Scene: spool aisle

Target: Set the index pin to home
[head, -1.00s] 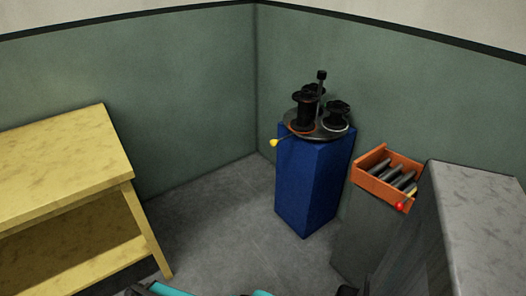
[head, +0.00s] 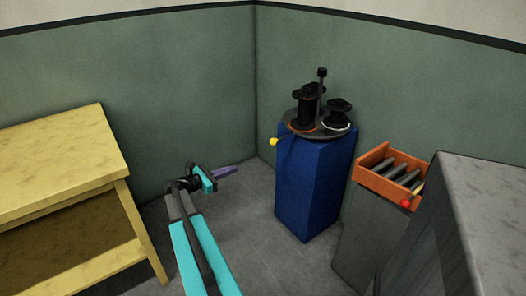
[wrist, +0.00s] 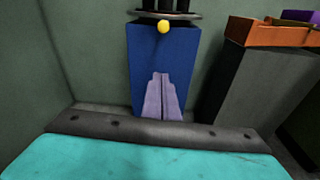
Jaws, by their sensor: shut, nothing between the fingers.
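A yellow knob (head: 273,142), which looks like the index pin's end, sticks out at the left edge of a dark round turntable (head: 318,133). The turntable sits on a blue pedestal (head: 308,190) and carries black spools (head: 307,108) and a central post. The knob also shows in the wrist view (wrist: 163,27), in front of the disc's rim. My gripper (head: 236,168) is left of the pedestal and apart from it, lower than the knob. In the wrist view its purple fingers (wrist: 161,76) are together and empty, pointing toward the pedestal below the knob.
An orange tray (head: 377,182) with several dark bars and a red knob (head: 405,203) sits on a grey block right of the pedestal. A tall grey cabinet (head: 480,210) stands at the right. A yellow workbench (head: 65,165) is at the left. Floor is clear between bench and pedestal.

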